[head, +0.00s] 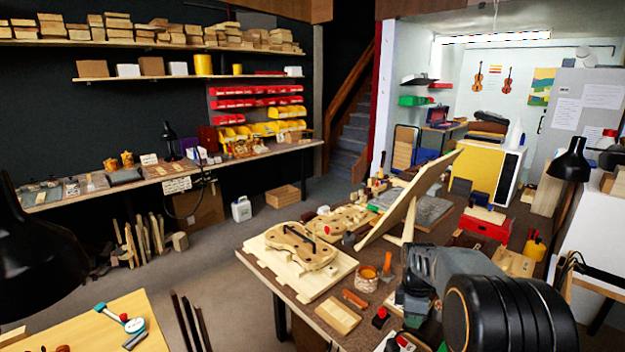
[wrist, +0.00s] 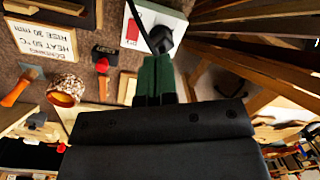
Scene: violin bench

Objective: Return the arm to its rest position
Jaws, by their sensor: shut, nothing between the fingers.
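My arm is folded in over the right front of the workbench (head: 260,262) in the head view, with its grey and black links large at the lower right. My gripper (wrist: 155,62) shows in the wrist view as two dark green fingers, shut together with nothing between them. Behind the fingers in that view is a white card or box (wrist: 165,15) with a red mark and a black object; I cannot tell whether they touch it. In the head view the fingertips are hard to make out among small bench items and my arm.
A violin body (head: 300,247) lies on a pale board at the bench's left. A slanted wooden board (head: 410,200) stands behind my arm. A pot (head: 366,278), a wooden block (head: 338,315) and a red-headed tool (wrist: 103,53) lie close by. A black lamp (head: 570,165) stands right.

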